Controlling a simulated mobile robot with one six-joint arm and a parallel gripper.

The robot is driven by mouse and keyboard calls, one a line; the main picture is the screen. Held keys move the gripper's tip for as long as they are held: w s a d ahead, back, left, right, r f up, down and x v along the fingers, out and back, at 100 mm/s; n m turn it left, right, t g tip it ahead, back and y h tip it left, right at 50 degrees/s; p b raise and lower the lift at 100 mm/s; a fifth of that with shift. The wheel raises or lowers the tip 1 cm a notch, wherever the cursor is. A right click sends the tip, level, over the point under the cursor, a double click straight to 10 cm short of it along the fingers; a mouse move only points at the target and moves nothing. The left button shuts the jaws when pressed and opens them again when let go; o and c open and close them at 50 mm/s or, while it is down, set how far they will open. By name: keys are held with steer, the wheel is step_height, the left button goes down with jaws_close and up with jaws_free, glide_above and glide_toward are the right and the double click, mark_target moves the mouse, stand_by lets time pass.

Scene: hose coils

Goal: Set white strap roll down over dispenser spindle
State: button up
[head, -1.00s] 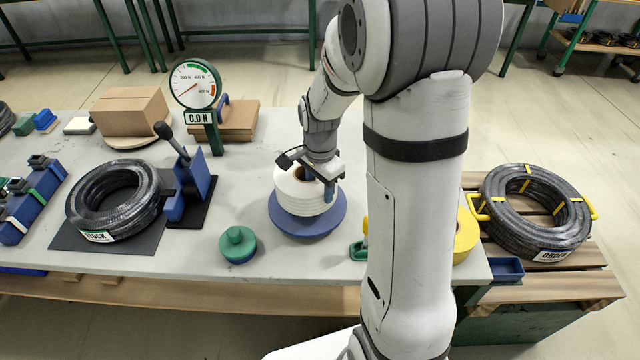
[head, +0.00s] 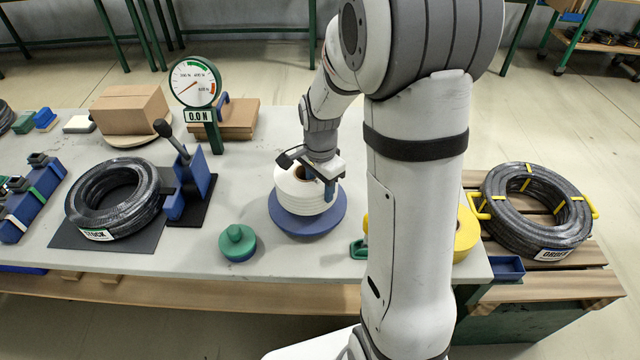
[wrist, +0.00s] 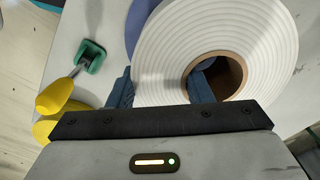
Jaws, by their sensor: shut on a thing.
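The white strap roll (head: 303,193) has a brown cardboard core and is above or on the round blue dispenser base (head: 325,226). My gripper (head: 322,180) is shut on the roll's right wall, one finger in the core and one outside. In the wrist view the white strap roll (wrist: 180,50) lies between the fingers of my gripper (wrist: 160,86), with the blue base (wrist: 137,25) behind it. No spindle shows in either view; the roll hides the middle of the base. I cannot tell whether roll and base touch.
A green knobbed piece (head: 237,243) stands left of the base. A yellow roll (head: 466,235) and a green-based tool (head: 359,249) are to the right, partly behind my arm. A hose coil (head: 114,200) and a blue lever device (head: 188,185) stand further left.

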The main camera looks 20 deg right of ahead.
steer(key=shift+f+b, duration=1.4)
steer(key=shift+f, duration=0.45)
stand_by(0.3)
steer(key=o, duration=1.5)
step_height(320, 180, up, 8)
steer(key=shift+f, duration=0.1)
steer(key=shift+s, duration=0.1)
steer(key=s+r+n+t, duration=0.1)
steer(key=s+r+n, duration=0.1)
steer(key=s+n, duration=0.2)
steer(key=s+a+r+n, duration=0.1)
steer(key=s+r+n, duration=0.1)
steer(key=s+n, duration=0.2)
steer(key=s+a+r+n+t, duration=0.1)
steer(key=s+r+n, duration=0.1)
steer(key=s+n, duration=0.3)
steer(key=shift+s+r+t, duration=0.2)
steer(key=shift+s+t, duration=0.1)
steer(key=shift+s, duration=1.4)
